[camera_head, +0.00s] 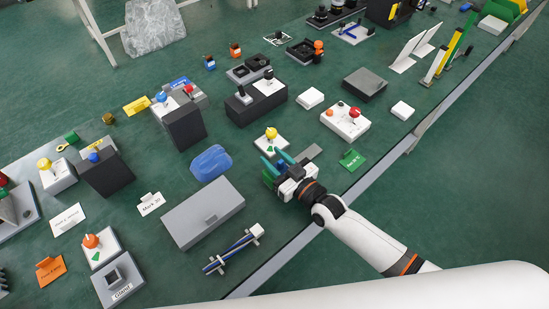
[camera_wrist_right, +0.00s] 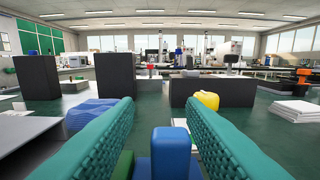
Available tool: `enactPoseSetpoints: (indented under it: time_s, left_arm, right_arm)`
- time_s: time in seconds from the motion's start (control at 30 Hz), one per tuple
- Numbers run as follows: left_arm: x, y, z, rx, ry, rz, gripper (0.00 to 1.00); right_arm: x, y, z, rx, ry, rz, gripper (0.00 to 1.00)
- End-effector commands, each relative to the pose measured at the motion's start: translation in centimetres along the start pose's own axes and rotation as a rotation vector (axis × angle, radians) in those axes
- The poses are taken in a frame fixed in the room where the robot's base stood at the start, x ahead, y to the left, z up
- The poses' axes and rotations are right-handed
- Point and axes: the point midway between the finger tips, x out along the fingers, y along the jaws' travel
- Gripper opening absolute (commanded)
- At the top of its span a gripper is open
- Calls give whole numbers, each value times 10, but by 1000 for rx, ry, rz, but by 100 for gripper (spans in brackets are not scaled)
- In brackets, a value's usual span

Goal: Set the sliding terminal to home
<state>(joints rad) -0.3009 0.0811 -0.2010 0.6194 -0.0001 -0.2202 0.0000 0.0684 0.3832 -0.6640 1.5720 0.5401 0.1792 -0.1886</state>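No part is labelled as the sliding terminal, so I cannot tell for sure which it is. My right gripper (camera_head: 276,165) is low over the green bench, its two teal fingers apart. In the right wrist view a blue block (camera_wrist_right: 171,150) shows between the spread fingers, with a small gap on each side. A small green part (camera_wrist_right: 122,166) shows beside the left finger there. A rail with a blue bar and white end blocks (camera_head: 234,249) lies near the bench's front edge. My left gripper is not in view.
A yellow knob on a white plate (camera_head: 271,134) stands just beyond the gripper. A blue ribbed lump (camera_head: 211,162) and a large grey box (camera_head: 202,214) lie to its left. A green tag (camera_head: 352,160) lies to its right. Black boxes (camera_head: 184,128) stand farther back.

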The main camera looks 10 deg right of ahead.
Motion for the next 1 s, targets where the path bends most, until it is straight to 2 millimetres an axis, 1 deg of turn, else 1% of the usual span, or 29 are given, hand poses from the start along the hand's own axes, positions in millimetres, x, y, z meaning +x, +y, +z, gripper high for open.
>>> enactPoseSetpoints:
  time_s: [0.17, 0.4, 0.5, 0.6, 0.77, 1.0]
  left_arm:
    - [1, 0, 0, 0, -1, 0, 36]
    - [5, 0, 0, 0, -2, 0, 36]
    - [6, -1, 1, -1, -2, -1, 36]
    - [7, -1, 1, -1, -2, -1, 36]
    - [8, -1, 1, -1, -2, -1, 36]
    - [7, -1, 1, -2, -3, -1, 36]
  right_arm:
    - [-24, 1, -2, 1, 4, 1, 36]
    - [-76, 1, -2, -1, 5, 1, 36]
    - [-94, 1, -2, 0, 4, 2, 36]
    - [-107, 1, -2, 0, 3, 2, 36]
    - [-117, 2, 0, 0, 0, 2, 36]
    - [-118, 1, 0, 0, 0, 2, 36]
